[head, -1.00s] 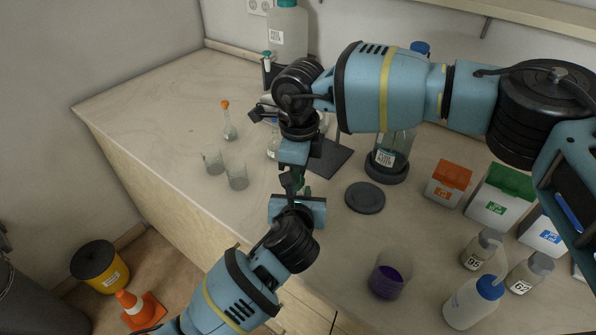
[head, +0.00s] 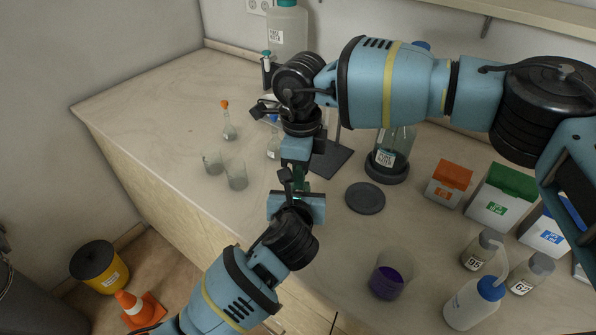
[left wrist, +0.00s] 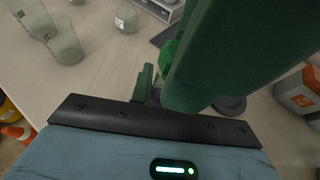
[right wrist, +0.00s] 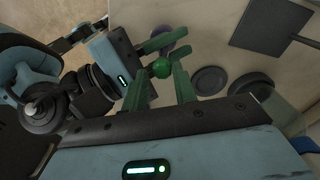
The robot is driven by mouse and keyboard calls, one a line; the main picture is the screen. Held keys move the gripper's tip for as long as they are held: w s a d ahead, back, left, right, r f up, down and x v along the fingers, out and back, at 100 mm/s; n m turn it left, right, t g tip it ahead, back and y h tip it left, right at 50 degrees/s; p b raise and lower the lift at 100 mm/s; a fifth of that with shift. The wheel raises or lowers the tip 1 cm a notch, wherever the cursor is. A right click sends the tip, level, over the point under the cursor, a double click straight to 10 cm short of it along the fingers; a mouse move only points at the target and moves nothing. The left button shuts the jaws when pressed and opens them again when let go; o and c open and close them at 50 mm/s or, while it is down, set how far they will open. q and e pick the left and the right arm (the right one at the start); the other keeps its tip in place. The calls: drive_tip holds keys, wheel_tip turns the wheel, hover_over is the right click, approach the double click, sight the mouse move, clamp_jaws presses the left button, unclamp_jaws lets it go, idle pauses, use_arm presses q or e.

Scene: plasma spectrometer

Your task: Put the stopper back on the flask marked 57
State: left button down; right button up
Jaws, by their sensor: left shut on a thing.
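A round green stopper (right wrist: 161,68) shows between the fingertips in the right wrist view. My left gripper (head: 290,184) is shut on it; its green fingers fill much of the left wrist view (left wrist: 168,70). My right gripper (head: 300,178) points down at the same spot from above. Its fingers (right wrist: 160,82) stand either side of the stopper with a gap, so it looks open. A clear flask (head: 274,148) stands on the bench behind the grippers, partly hidden; it also shows in the left wrist view (left wrist: 127,17). Its label is too small to read, so I cannot confirm 57.
An orange-stoppered flask (head: 229,131) and two beakers (head: 213,162) (head: 237,178) stand at left. A dark stand base (head: 333,160) and black disc (head: 366,198) lie right of the grippers. A beaker of purple liquid (head: 390,279), bottles (head: 474,300) and boxes (head: 500,211) occupy the right.

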drive_tip(key=shift+r, duration=0.85)
drive_tip(key=shift+c, duration=1.3)
drive_tip(key=shift+f, duration=0.45)
drive_tip(key=shift+f, duration=0.15)
use_arm(q)
drive_tip(key=shift+r, duration=0.1)
use_arm(e)
drive_tip(key=shift+s+a, duration=0.1)
use_arm(q)
drive_tip(key=shift+r, duration=0.1)
